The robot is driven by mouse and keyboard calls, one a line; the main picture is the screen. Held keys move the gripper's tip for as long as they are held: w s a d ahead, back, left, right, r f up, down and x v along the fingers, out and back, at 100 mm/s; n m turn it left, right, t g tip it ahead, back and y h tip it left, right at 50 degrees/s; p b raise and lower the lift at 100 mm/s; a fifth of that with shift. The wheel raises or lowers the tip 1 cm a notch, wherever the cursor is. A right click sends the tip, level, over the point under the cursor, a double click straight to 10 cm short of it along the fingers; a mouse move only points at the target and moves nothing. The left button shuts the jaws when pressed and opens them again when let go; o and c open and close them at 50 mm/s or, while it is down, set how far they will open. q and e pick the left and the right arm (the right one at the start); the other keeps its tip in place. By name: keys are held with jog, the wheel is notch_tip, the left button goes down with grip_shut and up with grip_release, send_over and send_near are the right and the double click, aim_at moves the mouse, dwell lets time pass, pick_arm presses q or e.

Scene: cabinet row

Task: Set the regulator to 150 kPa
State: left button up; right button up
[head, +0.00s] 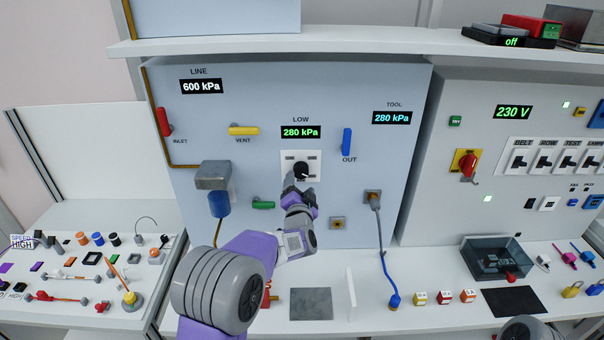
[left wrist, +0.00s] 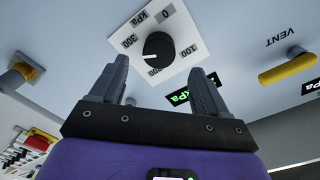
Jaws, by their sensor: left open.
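The regulator knob (head: 300,170) is black and round on a white dial plate (head: 313,158) on the blue-grey panel. The LOW display (head: 300,132) above it reads 280 kPa. In the left wrist view the knob (left wrist: 158,47) shows a white mark pointing between 200 and 300, near 300. My left gripper (head: 300,185) is just below and in front of the knob in the head view. Its fingers (left wrist: 160,78) are open, one toward each side of the knob, with nothing between them. I cannot tell whether they touch it. My right gripper is not in view.
The yellow VENT handle (head: 243,131), blue OUT handle (head: 347,142) and red INLET handle (head: 164,122) surround the dial. The LINE display (head: 201,86) reads 600 kPa; TOOL (head: 391,117) reads 280 kPa. A blue hose (head: 383,250) hangs at right.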

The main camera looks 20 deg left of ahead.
aim_at(300, 174)
pick_arm(q)
jog(key=shift+x, duration=2.8)
jog(key=c, duration=1)
jog(key=shift+f, duration=0.1)
jog(key=shift+c, duration=0.2)
